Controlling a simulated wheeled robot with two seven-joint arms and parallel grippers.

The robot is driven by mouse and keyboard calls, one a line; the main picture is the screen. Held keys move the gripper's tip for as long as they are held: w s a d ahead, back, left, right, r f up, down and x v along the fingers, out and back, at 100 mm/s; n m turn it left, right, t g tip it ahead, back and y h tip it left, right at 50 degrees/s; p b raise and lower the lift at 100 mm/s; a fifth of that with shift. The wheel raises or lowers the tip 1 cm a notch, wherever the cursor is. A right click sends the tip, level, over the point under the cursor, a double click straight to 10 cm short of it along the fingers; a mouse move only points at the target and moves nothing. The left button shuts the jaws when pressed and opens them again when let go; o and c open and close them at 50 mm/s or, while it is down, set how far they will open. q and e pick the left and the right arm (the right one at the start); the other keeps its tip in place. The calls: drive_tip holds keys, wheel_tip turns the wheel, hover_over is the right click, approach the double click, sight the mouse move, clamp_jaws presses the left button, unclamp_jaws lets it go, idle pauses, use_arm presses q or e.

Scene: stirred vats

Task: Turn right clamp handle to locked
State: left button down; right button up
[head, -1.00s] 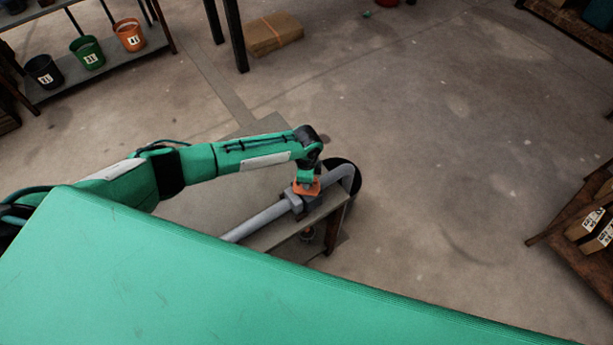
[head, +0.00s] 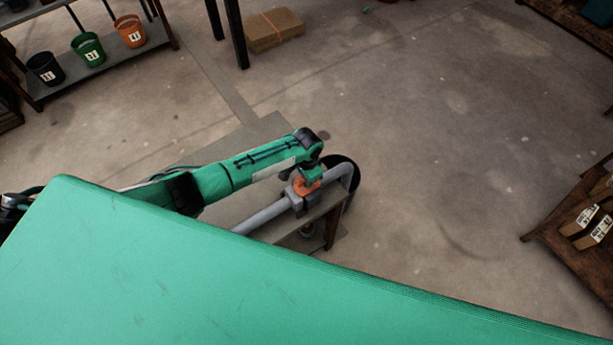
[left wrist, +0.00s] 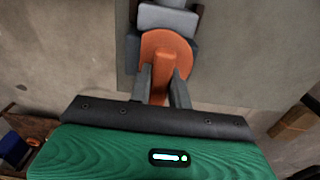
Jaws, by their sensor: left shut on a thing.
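The orange clamp handle (head: 302,189) sits on a grey clamp on the grey pipe (head: 262,217), close to the pipe's bend. My left gripper (head: 308,180) is over it from above, partly hidden by its own wrist. In the left wrist view the orange handle (left wrist: 163,52) has a round plate and a raised bar. The two dark fingers of my left gripper (left wrist: 163,88) are shut on this bar, one on each side. The grey clamp block (left wrist: 167,18) shows behind the handle. I cannot read a locked mark. My right gripper is not in view.
The pipe lies along a low stand (head: 325,206) and bends down at a dark round opening (head: 348,167). A shelf with black, green and orange buckets (head: 88,50) stands at the upper left. A cardboard box (head: 273,30) lies on the floor.

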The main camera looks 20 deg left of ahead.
use_arm(q)
drive_tip(key=shift+w+r, duration=0.1)
idle(0.4)
drive_tip(key=c, duration=1.3)
unclamp_jaws()
wheel_tip(320, 180, up, 14)
drive_tip(key=b, duration=0.3)
drive_tip(key=shift+f, duration=0.2)
